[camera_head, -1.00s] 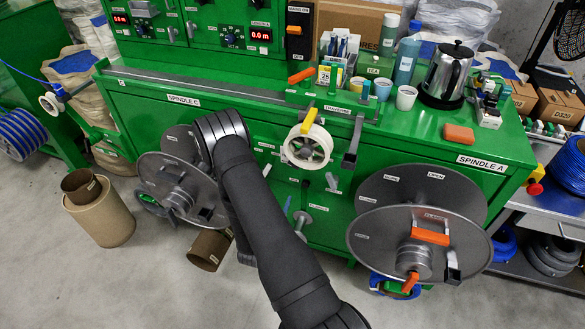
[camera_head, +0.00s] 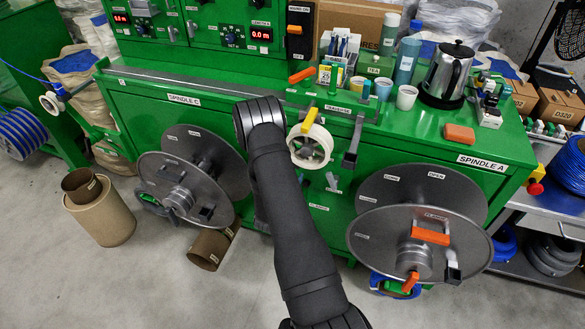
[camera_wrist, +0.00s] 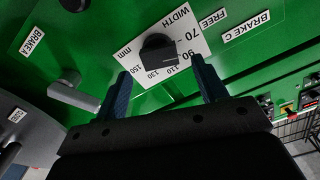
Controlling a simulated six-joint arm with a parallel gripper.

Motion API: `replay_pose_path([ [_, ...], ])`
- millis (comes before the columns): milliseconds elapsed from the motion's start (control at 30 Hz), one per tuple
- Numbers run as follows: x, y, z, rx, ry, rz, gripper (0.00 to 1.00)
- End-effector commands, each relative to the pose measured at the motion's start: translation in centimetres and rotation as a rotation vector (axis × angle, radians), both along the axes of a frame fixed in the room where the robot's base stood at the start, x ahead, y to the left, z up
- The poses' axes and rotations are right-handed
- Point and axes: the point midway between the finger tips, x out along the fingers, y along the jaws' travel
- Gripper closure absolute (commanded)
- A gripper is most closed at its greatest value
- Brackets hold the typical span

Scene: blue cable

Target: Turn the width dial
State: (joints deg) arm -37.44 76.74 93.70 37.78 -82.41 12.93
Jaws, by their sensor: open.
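The width dial (camera_wrist: 158,52) is a black knob on a white scale plate (camera_wrist: 183,40), marked WIDTH and mm with numbers, on a green panel in the wrist view. My gripper (camera_wrist: 160,72) is open, with its two dark blue fingers apart. The dial shows between and just beyond the fingertips. No contact with it shows. In the head view my dark arm reaches to the green bench front, and my fingers and the dial do not show there.
A grey lever (camera_wrist: 74,97) sits left of the dial, near the BRAKE A label (camera_wrist: 32,41). Large grey reels stand at spindle C (camera_head: 183,188) and spindle A (camera_head: 385,240).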

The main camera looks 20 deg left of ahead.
Motion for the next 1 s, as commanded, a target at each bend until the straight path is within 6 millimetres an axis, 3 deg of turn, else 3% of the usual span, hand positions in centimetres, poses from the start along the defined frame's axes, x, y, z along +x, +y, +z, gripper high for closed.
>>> replay_pose_path([
  [200, 2.9, 0.0, 0.0, 0.000, -0.001, 0.000, 0.35],
  [600, 3.6, 0.0, 0.0, -0.001, 0.001, 0.000, 0.35],
  [833, 3.6, 0.0, 0.0, -0.001, 0.001, 0.000, 0.78],
  [1000, 3.6, 0.0, 0.0, -0.025, 0.000, 0.000, 0.79],
])
